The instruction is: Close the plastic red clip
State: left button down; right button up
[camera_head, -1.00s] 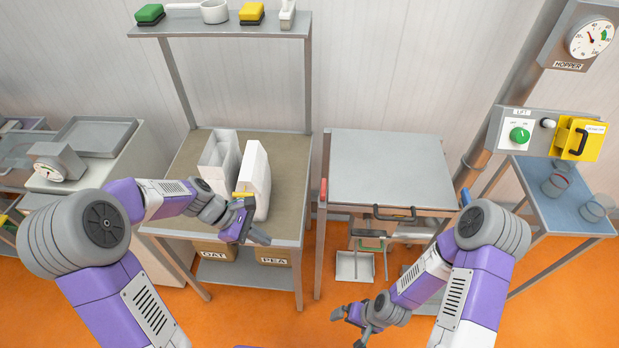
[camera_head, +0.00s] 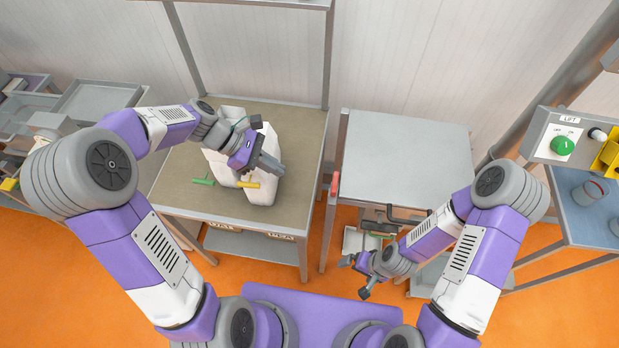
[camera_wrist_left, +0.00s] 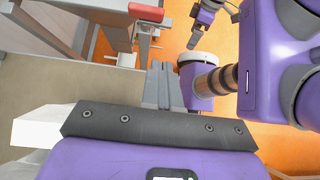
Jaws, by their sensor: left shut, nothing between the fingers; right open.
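A small red piece (camera_head: 335,185), which may be the red clip, is at the left edge of the grey-topped table. It also shows at the top of the left wrist view (camera_wrist_left: 146,12); I cannot tell whether it is open. My left gripper (camera_head: 268,162) is shut and empty, over the white bags (camera_head: 262,193) on the left bench, to the left of the red piece. Its fingers show in the wrist view (camera_wrist_left: 161,85). My right gripper (camera_head: 357,275) is open and empty, low in front of the grey-topped table.
A green piece (camera_head: 203,181) and a yellow piece (camera_head: 248,184) are by the bags. The left bench (camera_head: 300,150) has an upright frame behind. The grey table top (camera_head: 410,155) is bare. A control box with a green knob (camera_head: 563,145) stands at right.

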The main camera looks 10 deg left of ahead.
aim_at(334, 188)
pick_arm(q)
jog(key=d+r+b+x, duration=0.1)
jog(key=d+r+x, duration=0.1)
jog(key=x, duration=1)
jog(key=shift+d+f+b, duration=0.2)
jog(key=shift+f+b, duration=0.05)
jog(key=shift+b, duration=0.1)
jog(key=shift+d, duration=0.1)
